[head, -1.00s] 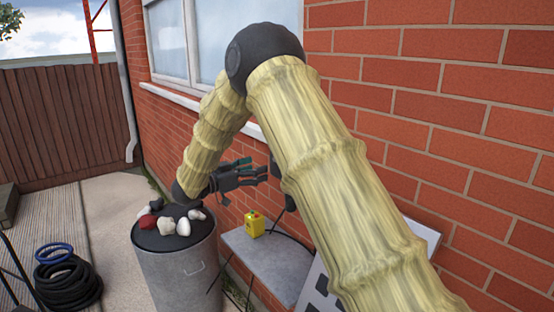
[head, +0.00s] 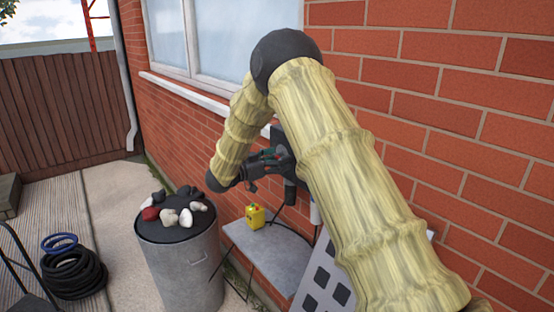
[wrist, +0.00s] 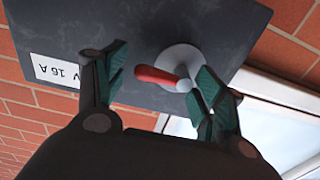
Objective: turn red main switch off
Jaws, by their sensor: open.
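The red main switch (wrist: 158,76) is a red lever on a round grey hub (wrist: 181,62), set on a dark box (wrist: 150,28) on the brick wall. In the wrist view the lever points left from the hub, between my gripper's fingers. My gripper (wrist: 158,88) is open, with one green-padded finger on each side. The right finger is close to the hub; I cannot tell whether it touches. In the head view my gripper (head: 270,165) is at the dark box (head: 284,170), and my arm hides part of the box and the lever.
A white label reading "V 16 A" (wrist: 55,72) is on the box. Below are a grey table (head: 268,252) with a yellow container (head: 256,216), and a metal bin (head: 180,262) topped with stones. A white panel with dark squares (head: 325,280) leans at the wall. A window (head: 200,40) is above.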

